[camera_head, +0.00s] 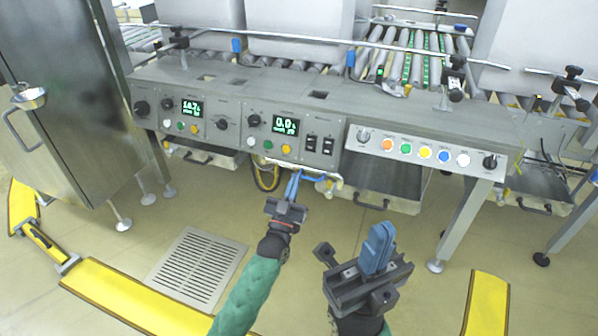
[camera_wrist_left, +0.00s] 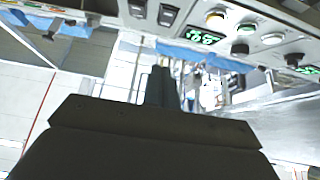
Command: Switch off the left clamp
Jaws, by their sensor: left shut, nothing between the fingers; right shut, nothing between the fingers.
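Two black rocker switches, a left one (camera_head: 311,143) and a right one (camera_head: 328,146), sit side by side on the grey control panel (camera_head: 265,146), right of a lit green display (camera_head: 286,125). Their labels are too small to read, so I cannot tell which belongs to the left clamp. The switches also show at the top of the left wrist view (camera_wrist_left: 167,14). My left gripper (camera_head: 292,182) is shut and empty, below the panel's lower edge in the head view and apart from the switches. My right gripper (camera_head: 377,247) is shut and empty, lower and to the right.
Another panel with a display (camera_head: 191,108) lies left. A light panel with coloured buttons (camera_head: 425,152) lies right. Blue and yellow cables (camera_head: 266,178) hang under the panel. A metal cabinet (camera_head: 60,110) stands left. Yellow floor barriers (camera_head: 120,295) flank open floor.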

